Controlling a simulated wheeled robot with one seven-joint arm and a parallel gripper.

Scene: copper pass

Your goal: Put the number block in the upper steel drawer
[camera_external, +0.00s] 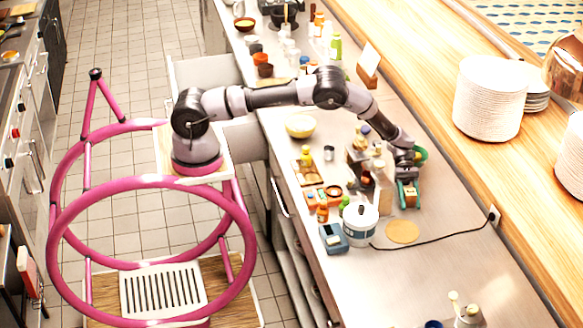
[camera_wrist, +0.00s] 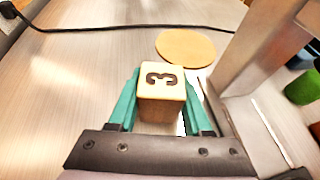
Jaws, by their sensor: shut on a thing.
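The number block (camera_wrist: 161,80) is a small pale wooden cube with a dark 3 on its top face. It sits between the green fingers of my gripper (camera_external: 408,193), which are shut on it at both sides. In the external view the block (camera_external: 410,200) is low over the steel counter, right of a bottle rack; I cannot tell whether it touches the counter. Pale grey drawer-like parts jut out from the counter's left side, an upper one (camera_external: 205,70) and another (camera_external: 243,138) partly behind my arm. I cannot tell which is the upper steel drawer.
A bottle rack (camera_external: 362,165) stands close left of my gripper; its metal side (camera_wrist: 265,45) fills the right of the wrist view. A round wooden board (camera_external: 402,232), a white pot (camera_external: 360,222) and a black cord (camera_external: 440,239) lie nearby.

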